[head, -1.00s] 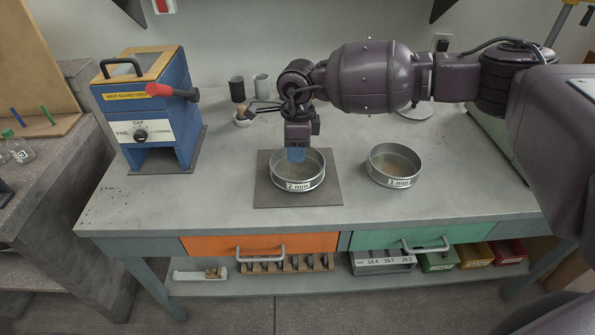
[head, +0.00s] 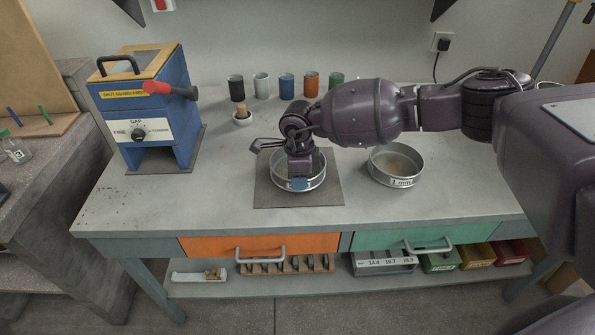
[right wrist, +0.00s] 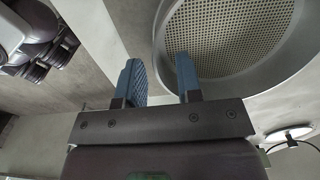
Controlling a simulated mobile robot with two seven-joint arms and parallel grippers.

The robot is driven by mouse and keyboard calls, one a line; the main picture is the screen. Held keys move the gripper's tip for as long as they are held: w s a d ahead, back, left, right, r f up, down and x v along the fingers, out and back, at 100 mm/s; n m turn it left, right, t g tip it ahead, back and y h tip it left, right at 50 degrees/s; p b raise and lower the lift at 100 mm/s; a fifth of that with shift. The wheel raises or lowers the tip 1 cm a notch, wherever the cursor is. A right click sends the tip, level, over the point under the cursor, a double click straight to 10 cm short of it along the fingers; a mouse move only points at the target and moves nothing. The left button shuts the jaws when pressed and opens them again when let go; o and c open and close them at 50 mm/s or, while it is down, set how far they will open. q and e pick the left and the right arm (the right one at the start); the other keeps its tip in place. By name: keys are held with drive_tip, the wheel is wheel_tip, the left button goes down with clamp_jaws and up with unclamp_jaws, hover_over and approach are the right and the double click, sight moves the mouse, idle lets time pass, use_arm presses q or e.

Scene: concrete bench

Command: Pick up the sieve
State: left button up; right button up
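A round metal sieve (head: 314,184) with a mesh bottom stands on a dark square mat (head: 264,196) on the bench. A second sieve (head: 397,166), labelled 1 mm, stands to its right. My right gripper (head: 300,184) is low at the front wall of the sieve on the mat and hides its label. In the right wrist view, the blue fingers of this gripper (right wrist: 160,82) are apart, one outside the sieve's rim and one over the mesh (right wrist: 230,35). The rim lies between them, with a gap to the outer finger. My left gripper is not in view.
A blue machine (head: 155,110) with a red-knobbed lever stands at the left. The bench front between the machine and the mat is clear.

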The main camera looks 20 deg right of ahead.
drive_tip(key=shift+f, duration=0.75)
clamp_jaws()
drive_tip(key=shift+r, duration=0.1)
